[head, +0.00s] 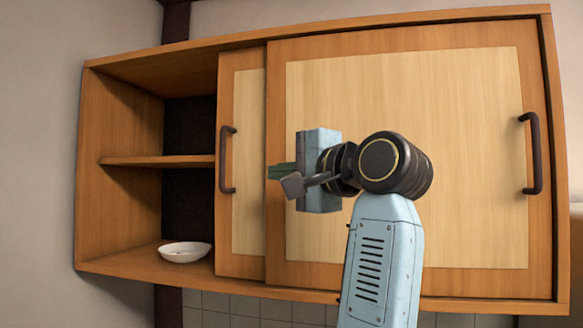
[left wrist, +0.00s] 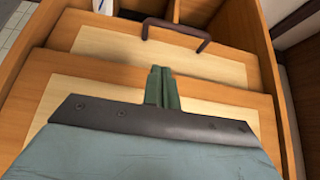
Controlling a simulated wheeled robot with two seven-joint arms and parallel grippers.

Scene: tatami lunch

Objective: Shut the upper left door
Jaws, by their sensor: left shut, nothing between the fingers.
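The upper left door (head: 245,110) is a sliding wood panel with a pale inset and a dark upright bar handle (head: 227,160). It stands partly open, with its right part hidden behind the right door (head: 450,110). My left gripper (head: 272,171) is shut and empty, in front of the doors near their overlap, to the right of the left door's handle. In the left wrist view its green fingers (left wrist: 162,88) point toward the left door (left wrist: 150,52) and its handle (left wrist: 175,32), with a gap between. My right gripper is not in view.
The cabinet's open left part has a shelf (head: 157,161) and a white bowl (head: 184,252) on its floor. The right door has its own dark handle (head: 531,153) at the right. My left forearm covers part of the right door. The space left of the handle is clear.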

